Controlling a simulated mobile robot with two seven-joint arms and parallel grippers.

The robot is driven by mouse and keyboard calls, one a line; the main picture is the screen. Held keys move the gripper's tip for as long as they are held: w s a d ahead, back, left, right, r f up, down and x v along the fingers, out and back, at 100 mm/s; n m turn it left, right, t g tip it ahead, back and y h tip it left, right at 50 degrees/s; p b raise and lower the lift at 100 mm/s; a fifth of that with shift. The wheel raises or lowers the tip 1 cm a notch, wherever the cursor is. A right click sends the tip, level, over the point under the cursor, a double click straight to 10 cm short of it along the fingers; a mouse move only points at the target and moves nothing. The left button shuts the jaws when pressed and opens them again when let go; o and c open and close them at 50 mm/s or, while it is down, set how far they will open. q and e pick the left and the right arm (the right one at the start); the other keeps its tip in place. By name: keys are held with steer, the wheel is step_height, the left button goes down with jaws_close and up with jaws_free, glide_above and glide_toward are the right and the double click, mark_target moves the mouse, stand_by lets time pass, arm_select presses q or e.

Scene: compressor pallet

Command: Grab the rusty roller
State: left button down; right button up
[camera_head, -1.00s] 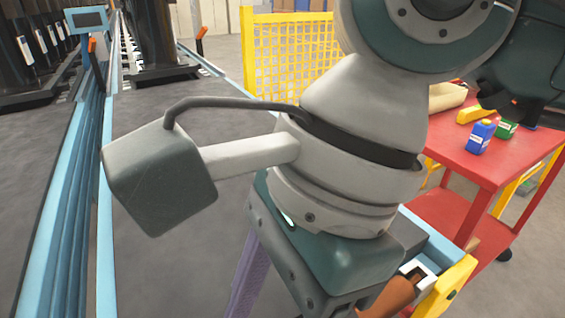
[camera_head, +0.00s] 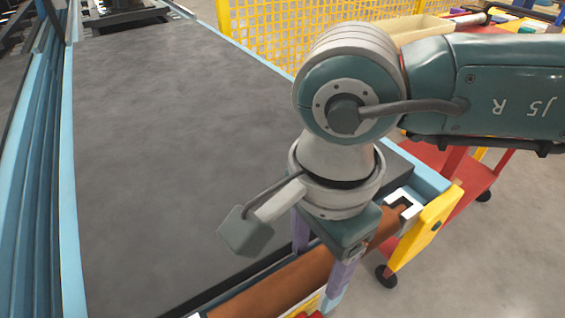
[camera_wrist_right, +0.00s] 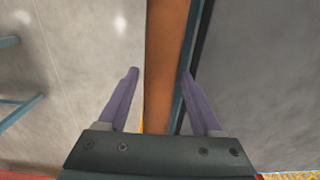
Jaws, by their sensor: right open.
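The rusty roller (camera_head: 270,287) is a long orange-brown cylinder across the near end of the conveyor in the head view. My right gripper (camera_head: 320,262) is above it, pointing down, with one purple finger on each side of the roller. In the right wrist view, the roller (camera_wrist_right: 166,50) runs lengthwise between the open fingers of the right gripper (camera_wrist_right: 160,72), which do not visibly close on it. The gripper body hides part of the roller in the head view. My left gripper is not in view.
The dark conveyor belt (camera_head: 170,120) lies behind the roller, between light blue rails (camera_head: 68,190). A yellow bracket (camera_head: 425,228) stands at the roller's right end. A red cart (camera_head: 455,180) and a yellow mesh fence (camera_head: 270,32) are beyond. Open floor is at the lower right.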

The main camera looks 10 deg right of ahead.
steer(key=shift+f, duration=0.1)
jaws_close()
stand_by(0.5)
stand_by(0.3)
